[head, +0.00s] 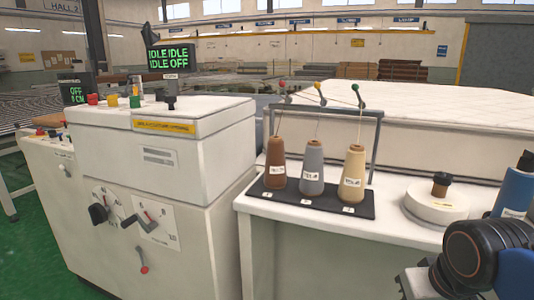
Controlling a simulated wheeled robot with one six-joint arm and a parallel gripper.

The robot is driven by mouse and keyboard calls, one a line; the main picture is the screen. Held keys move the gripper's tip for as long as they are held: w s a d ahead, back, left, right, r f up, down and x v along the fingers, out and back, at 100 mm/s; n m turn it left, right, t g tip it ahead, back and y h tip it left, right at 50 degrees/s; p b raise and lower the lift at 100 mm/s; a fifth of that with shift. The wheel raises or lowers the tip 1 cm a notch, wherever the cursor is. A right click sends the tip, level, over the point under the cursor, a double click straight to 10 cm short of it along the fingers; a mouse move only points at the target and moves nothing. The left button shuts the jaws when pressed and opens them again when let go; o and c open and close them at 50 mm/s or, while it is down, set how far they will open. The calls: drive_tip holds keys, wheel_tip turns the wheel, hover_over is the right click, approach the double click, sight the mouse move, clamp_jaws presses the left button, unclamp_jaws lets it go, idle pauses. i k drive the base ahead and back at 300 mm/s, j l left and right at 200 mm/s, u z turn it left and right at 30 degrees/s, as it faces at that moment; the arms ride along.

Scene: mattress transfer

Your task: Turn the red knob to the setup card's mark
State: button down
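A white machine cabinet (205,160) stands at left centre in the head view. Its front has a round dial with a black knob (98,213), a second dial plate (160,226) with a dark grey lever knob (131,222), and a small red-tipped handle (143,268) below. A red button (92,99) sits on the cabinet top. I cannot tell which of these red parts is the red knob. No setup card can be made out for sure. My arm shows at the lower right, well apart from the dials; my gripper's fingers do not show.
A white table (300,222) right of the cabinet bears a black tray (318,203) with brown, grey and cream thread cones under a wire stand. A white round base (436,203) with a dark spool stands near my arm. A mattress (440,110) lies behind. Green floor shows at left.

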sight(92, 99)
drive_tip(key=i+j+u, duration=0.2)
drive_tip(key=j, duration=0.35)
drive_tip(key=i+j+u, duration=0.2)
drive_tip(key=j, duration=0.35)
drive_tip(key=i+j+u, duration=0.2)
drive_tip(key=i+j, duration=0.15)
drive_tip(key=i+j+u, duration=0.2)
drive_tip(key=j, duration=0.35)
drive_tip(key=i, duration=0.1)
